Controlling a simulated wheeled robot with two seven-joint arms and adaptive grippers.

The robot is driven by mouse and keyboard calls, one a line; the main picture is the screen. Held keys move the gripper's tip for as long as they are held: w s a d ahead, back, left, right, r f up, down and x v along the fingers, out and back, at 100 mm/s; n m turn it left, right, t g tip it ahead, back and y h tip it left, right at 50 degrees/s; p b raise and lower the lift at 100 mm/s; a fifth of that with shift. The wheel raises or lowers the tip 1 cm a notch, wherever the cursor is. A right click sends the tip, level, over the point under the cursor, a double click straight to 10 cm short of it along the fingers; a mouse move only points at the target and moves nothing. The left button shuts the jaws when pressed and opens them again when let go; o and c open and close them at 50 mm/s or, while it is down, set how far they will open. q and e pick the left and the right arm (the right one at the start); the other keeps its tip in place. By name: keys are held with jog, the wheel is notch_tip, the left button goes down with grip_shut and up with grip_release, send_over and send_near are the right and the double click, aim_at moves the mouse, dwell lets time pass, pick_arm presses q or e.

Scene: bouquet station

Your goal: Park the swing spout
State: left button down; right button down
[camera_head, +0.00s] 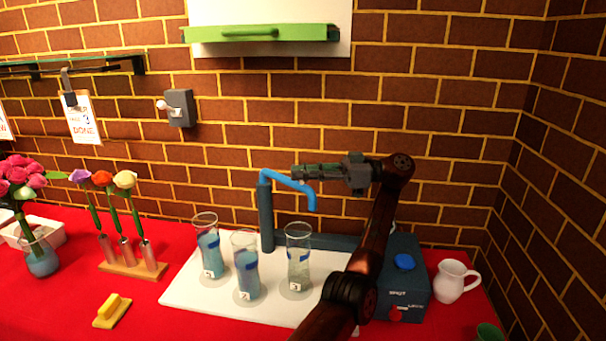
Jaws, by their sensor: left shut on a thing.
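The blue swing spout (281,178) tops a dark upright post (266,218) at the back of the white tray. Its arm reaches right and its outlet bends down near the third glass. My left gripper (297,175) comes from the right side, level, and is shut on the spout's arm near the bend. The fingertips partly cover the spout there. The post joins a dark pump box (405,270) with a blue knob (404,262) and a red knob (395,313). My right gripper is out of view.
Three numbered glasses, glass 1 (210,255), glass 2 (246,275) and glass 3 (298,262), stand on the white tray (185,288). A flower rack (135,268) and vase (41,262) are left. A white jug (450,281) stands right, and a yellow block (112,309) lies front left.

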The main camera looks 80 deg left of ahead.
pick_arm(q)
jog(key=c, duration=2)
grip_release()
jog(key=shift+s+r, duration=0.15)
jog(key=shift+s, duration=0.05)
jog(key=shift+c, duration=0.2)
jog(key=shift+o, duration=1.2)
jog(key=shift+w, duration=0.2)
notch_tip(320, 180, up, 10)
jog(key=shift+f, duration=0.15)
jog(key=shift+c, duration=0.4)
